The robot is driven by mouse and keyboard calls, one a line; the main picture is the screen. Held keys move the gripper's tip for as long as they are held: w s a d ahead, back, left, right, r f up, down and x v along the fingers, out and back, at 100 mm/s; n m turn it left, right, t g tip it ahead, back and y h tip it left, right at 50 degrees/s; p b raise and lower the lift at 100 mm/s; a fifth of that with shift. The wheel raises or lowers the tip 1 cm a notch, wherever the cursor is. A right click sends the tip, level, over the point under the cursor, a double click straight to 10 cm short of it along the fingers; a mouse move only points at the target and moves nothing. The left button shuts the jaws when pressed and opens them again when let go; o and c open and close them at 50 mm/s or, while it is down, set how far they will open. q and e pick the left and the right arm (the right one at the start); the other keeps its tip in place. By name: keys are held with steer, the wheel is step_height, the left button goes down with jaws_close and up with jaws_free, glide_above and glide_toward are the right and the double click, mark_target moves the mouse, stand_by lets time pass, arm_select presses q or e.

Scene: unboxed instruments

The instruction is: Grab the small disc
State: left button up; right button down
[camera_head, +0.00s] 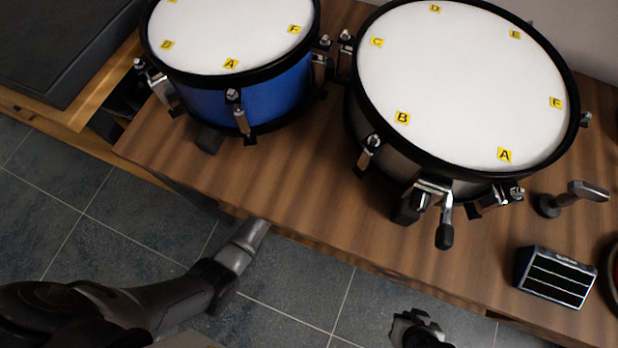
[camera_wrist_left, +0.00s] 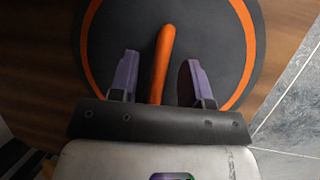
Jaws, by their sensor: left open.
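A dark round disc (camera_wrist_left: 222,50) with an orange ring fills the upper part of the left wrist view. An orange bar (camera_wrist_left: 163,55) lies across its lower middle, like a handle. My left gripper (camera_wrist_left: 158,75) is open over the disc. Its two purple-grey fingers stand on either side of the orange bar, with a gap on each side. I do not make out this disc or the left fingers in the head view. There, my right gripper (camera_head: 418,330) is at the bottom edge, off the table's front; its jaws cannot be made out.
A blue drum (camera_head: 205,40) and a larger drum (camera_head: 465,90), both with yellow letter labels, stand on the wooden table (camera_head: 330,215). A small black device (camera_head: 555,277) and a metal-headed object (camera_head: 575,197) are at the right. Tiled floor (camera_head: 290,285) lies in front.

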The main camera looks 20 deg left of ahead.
arm_select(q)
steer(key=shift+f, duration=0.25)
steer(key=shift+d, duration=0.1)
jaws_close()
